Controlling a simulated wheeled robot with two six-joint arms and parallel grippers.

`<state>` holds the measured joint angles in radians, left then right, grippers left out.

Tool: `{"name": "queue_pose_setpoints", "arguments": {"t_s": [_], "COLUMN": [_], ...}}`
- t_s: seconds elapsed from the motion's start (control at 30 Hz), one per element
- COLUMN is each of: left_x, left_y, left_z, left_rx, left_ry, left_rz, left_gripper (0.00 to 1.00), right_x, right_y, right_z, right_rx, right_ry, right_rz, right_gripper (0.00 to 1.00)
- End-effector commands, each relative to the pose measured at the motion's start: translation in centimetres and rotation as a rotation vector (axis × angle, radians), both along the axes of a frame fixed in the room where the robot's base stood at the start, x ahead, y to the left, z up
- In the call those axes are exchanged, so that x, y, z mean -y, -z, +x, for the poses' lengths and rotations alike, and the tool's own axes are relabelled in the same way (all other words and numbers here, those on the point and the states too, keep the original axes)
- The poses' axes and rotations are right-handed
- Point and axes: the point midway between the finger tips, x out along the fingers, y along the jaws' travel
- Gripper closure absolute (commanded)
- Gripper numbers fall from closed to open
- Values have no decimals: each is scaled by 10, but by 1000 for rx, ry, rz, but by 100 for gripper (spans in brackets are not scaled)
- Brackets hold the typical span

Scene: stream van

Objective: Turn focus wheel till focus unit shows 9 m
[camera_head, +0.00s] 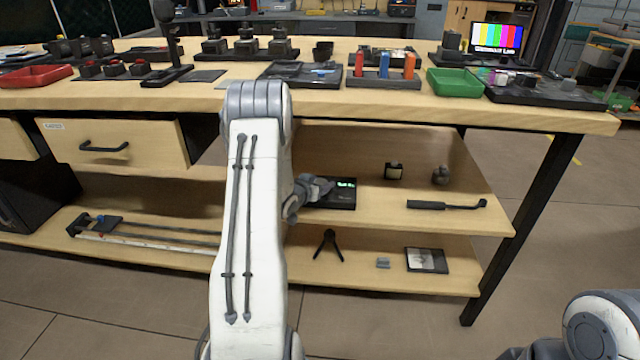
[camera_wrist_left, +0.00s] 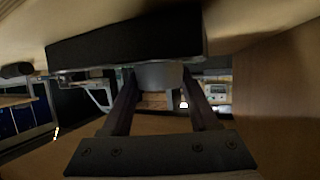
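The focus unit (camera_head: 338,194) is a dark box with a small lit green display on the middle shelf under the bench. I cannot read the display's figure. My left gripper (camera_head: 318,188) is at the unit's left side. In the left wrist view the unit's dark body (camera_wrist_left: 125,40) fills the top, with the grey focus wheel (camera_wrist_left: 160,76) below it. My left gripper's two fingers (camera_wrist_left: 160,84) stand apart, one on each side of the wheel. No clear gap shows, but I cannot tell whether they press on it. My right gripper is out of view.
A small black cube (camera_head: 394,172), a round object (camera_head: 440,176) and a black handled tool (camera_head: 446,205) lie on the same shelf to the right. A small tripod (camera_head: 328,245) stands on the shelf below. The bench top (camera_head: 330,105) overhangs the unit.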

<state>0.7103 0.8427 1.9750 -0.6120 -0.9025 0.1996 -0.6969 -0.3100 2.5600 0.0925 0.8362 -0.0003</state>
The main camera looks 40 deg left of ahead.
Motion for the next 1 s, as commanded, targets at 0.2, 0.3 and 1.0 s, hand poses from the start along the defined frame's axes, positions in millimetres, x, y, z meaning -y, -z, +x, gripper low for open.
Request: {"name": "queue_pose_setpoints", "arguments": {"t_s": [0.2,0.3,1.0], "left_x": [0,-1,0], "left_y": [-1,-4,0], "left_z": [0,0,0], "left_rx": [0,2,1], "left_ry": [8,43,136], "left_rz": [0,2,0], "left_gripper": [95,95,10], "right_x": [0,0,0], "right_y": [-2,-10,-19], "right_z": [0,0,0], "right_rx": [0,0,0], "right_ry": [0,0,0], "right_rz": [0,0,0], "right_gripper": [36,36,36]}}
